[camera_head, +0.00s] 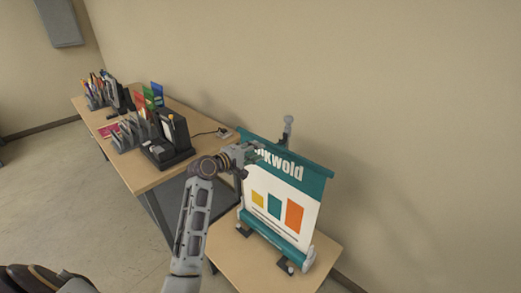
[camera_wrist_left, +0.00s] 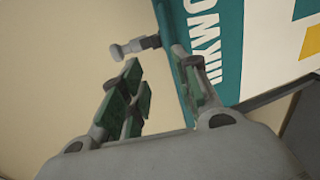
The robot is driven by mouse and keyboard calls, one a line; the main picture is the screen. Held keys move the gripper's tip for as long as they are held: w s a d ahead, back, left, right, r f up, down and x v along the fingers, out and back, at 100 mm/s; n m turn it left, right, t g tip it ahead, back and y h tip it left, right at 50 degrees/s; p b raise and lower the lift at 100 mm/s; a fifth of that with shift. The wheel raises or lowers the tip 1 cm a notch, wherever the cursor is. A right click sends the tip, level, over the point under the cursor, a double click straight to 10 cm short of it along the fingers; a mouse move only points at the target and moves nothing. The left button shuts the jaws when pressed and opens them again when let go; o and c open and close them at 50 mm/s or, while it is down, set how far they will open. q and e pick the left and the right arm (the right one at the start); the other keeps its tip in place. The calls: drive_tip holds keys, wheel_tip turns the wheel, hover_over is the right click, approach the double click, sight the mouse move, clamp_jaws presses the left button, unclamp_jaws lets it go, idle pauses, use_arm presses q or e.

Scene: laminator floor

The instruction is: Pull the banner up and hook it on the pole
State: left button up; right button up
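The banner (camera_head: 272,195) is white with a teal top band, orange, yellow and teal blocks and partly covered lettering. It stands upright from a teal base roll (camera_head: 275,238) on a small wooden table. The top of the grey pole (camera_head: 288,126) shows just above the banner's top edge; the rest is hidden behind it. My left gripper (camera_head: 254,153) is at the banner's upper left, covering part of the lettering. The banner (camera_wrist_left: 235,45) lies beside the right finger, and the pole tip (camera_wrist_left: 130,48) shows beyond the fingers.
A long desk (camera_head: 150,180) to the left holds organizers, pens and a black device (camera_head: 168,145). The wall (camera_head: 400,120) is close behind. Floor is clear at left.

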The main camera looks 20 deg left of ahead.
use_arm(q)
drive_tip(key=shift+v, duration=1.7)
